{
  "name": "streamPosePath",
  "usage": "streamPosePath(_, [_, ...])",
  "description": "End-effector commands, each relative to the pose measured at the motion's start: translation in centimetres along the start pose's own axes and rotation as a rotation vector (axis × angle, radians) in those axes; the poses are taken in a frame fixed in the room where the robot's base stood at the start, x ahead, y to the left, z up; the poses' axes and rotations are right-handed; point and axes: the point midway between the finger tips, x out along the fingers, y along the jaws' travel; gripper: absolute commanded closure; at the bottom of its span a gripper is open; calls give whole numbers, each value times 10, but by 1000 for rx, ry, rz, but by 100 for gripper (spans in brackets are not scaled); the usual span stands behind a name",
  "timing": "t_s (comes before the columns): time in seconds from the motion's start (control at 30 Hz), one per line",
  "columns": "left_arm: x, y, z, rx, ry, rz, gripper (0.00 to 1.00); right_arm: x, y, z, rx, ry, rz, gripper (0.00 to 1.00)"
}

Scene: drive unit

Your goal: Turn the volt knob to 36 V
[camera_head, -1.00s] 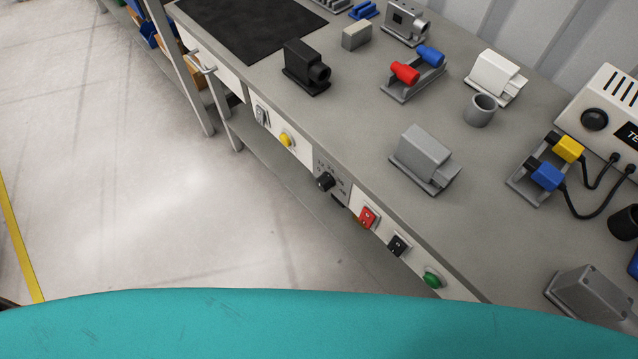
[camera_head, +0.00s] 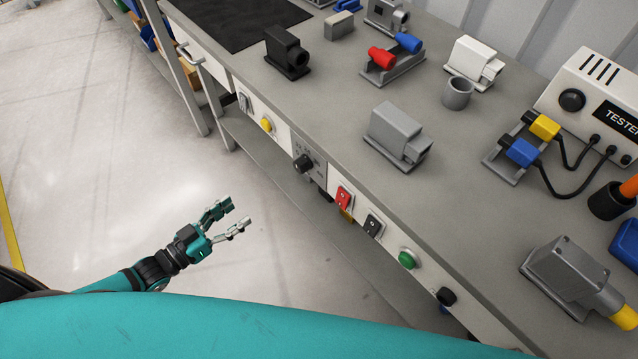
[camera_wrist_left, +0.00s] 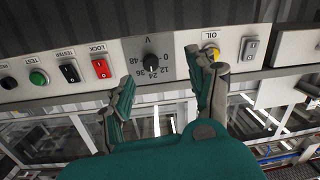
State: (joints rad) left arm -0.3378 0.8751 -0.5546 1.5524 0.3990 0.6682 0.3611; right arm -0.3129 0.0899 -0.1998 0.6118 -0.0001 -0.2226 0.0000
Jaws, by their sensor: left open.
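The volt knob (camera_head: 303,164) is a small black round knob on a grey plate on the bench's front panel. It also shows in the left wrist view (camera_wrist_left: 151,62), with a V and the numbers 12, 24, 36 and 48 around it. I cannot tell which number it points to. My left gripper (camera_head: 240,213) is open and empty, in front of the panel and apart from the knob. In the left wrist view, its two fingers (camera_wrist_left: 164,75) are spread, with the knob beyond them, roughly between the tips. My right gripper is not in view.
On the panel, a yellow button (camera_head: 267,124) and grey switch (camera_head: 243,102) flank the knob on one side. A red switch (camera_head: 343,199), black switch (camera_head: 373,225) and green button (camera_head: 408,258) are on the other. Blocks and a tester (camera_head: 590,95) stand on the bench.

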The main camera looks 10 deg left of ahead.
Motion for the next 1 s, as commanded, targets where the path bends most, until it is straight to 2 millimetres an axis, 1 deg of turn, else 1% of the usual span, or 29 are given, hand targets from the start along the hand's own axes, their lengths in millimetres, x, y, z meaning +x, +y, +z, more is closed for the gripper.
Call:
streamPosePath(0.03, [-1,9,-12,-15,30,39,41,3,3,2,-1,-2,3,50])
streamPosePath(0.1, [0,16,-25,-35,59,68,41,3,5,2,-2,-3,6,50])
streamPosePath(0.17, [2,20,-30,-43,72,79,41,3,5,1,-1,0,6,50])
streamPosePath(0.27, [12,20,-32,-43,76,79,41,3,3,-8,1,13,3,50])
streamPosePath(0.4, [38,22,-35,-40,78,79,41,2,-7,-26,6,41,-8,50])
streamPosePath(0.5, [60,24,-37,-39,77,79,41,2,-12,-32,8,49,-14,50])
streamPosePath(0.63, [89,26,-39,-40,77,78,41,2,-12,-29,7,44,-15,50])
streamPosePath(0.8, [125,28,-41,-40,76,77,41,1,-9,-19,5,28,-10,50])
streamPosePath(0.9, [144,30,-42,-39,75,78,41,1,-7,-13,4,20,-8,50])
streamPosePath(1.0, [157,31,-42,-38,74,77,41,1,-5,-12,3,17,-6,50])
